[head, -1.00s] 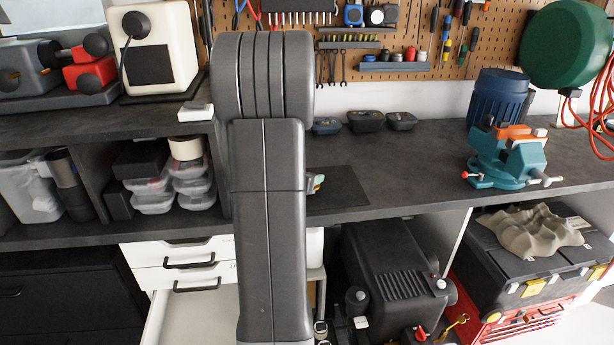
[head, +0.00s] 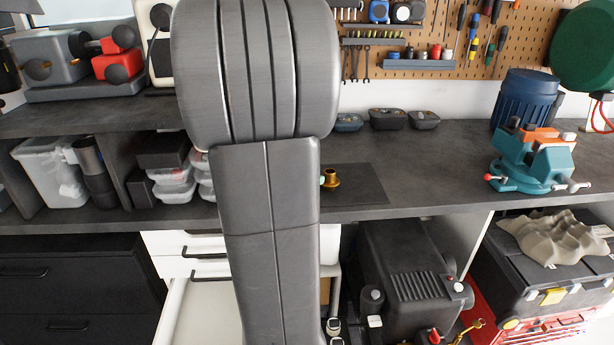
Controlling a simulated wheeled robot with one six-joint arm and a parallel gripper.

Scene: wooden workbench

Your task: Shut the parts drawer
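The parts drawer (head: 203,318) is white and stands pulled out below the workbench, in the lower left middle of the head view. Its inside shows as a pale surface, and its right part is hidden behind my grey arm. White closed drawer fronts (head: 165,243) with dark handles sit just above it. My arm rises through the middle of the view, in front of the bench and drawers. My gripper is not visible, so its place relative to the drawer cannot be told.
A black compressor-like machine (head: 400,275) stands right of the drawers under the bench. A black cabinet (head: 70,290) stands at left. A teal vise (head: 530,160) and a brass-coloured part (head: 330,179) on a dark mat (head: 362,186) are on the benchtop.

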